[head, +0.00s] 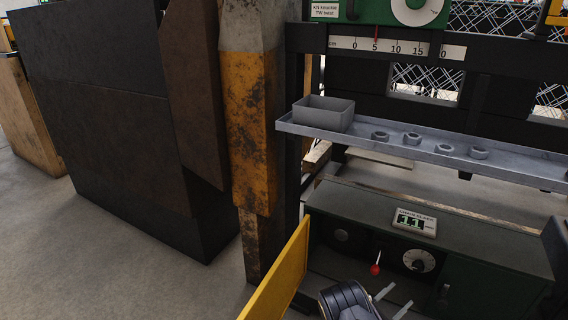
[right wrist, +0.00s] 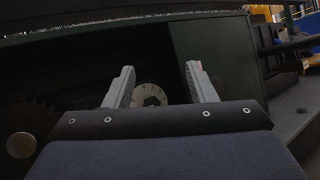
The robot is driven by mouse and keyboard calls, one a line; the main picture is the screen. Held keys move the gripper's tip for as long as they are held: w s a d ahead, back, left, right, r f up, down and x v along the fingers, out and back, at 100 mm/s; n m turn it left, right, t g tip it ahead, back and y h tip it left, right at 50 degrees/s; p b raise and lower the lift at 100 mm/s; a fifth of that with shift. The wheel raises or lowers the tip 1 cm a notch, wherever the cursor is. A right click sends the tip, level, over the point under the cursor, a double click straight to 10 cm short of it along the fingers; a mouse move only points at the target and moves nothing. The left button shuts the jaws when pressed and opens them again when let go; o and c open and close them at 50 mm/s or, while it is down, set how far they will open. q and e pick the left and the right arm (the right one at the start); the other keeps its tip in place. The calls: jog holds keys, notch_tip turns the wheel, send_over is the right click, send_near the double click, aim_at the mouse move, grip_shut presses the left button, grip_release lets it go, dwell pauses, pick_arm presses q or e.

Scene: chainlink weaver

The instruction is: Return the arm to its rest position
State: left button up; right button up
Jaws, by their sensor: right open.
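My right gripper (head: 391,300) is low in the head view, in front of the green machine cabinet. Its two grey fingers are apart with nothing between them. In the right wrist view the open fingers (right wrist: 162,85) point toward a round dial (right wrist: 150,95) on the dark panel, with a gap that I cannot judge. The dial also shows in the head view (head: 419,261), beyond the fingers. My left gripper is not in either view.
The green cabinet (head: 480,250) carries a red-knobbed lever (head: 375,269) and a digital counter (head: 415,222). Above it, a grey shelf (head: 540,174) holds a grey box (head: 323,113) and several nuts. A yellow panel (head: 279,275) stands left of my right gripper. Grey floor (head: 120,270) is open at the left.

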jog(key=s+d+r+m+g+y, duration=0.2)
jog(key=s+d+r+m+g, duration=0.75)
jog(key=g, duration=0.55)
jog(key=s+r+m+g+y+p, duration=0.2)
jog(key=s+r+m+g+y, duration=0.1)
jog(key=s+r+m+y, duration=0.35)
jog(key=s+a+r+m+t+y+p, duration=0.1)
jog(key=s+a+r+m+t+y, duration=0.1)
jog(key=s+a+r+t+y, duration=0.4)
jog(key=s+a+r+m+t+y, duration=0.25)
jog(key=a+y, duration=0.25)
jog(key=a, duration=0.3)
jog(key=s+a+r+m+t+y+p, duration=0.1)
jog(key=s+a+r+m+t+y, duration=0.15)
jog(key=s+a+y, duration=0.3)
notch_tip(320, 180, up, 39)
jog(key=a+t+p, duration=0.1)
jog(key=p, duration=3.6)
jog(key=shift+a+f+p, duration=0.15)
jog(key=shift+a+p, duration=0.05)
jog(key=shift+p, duration=0.2)
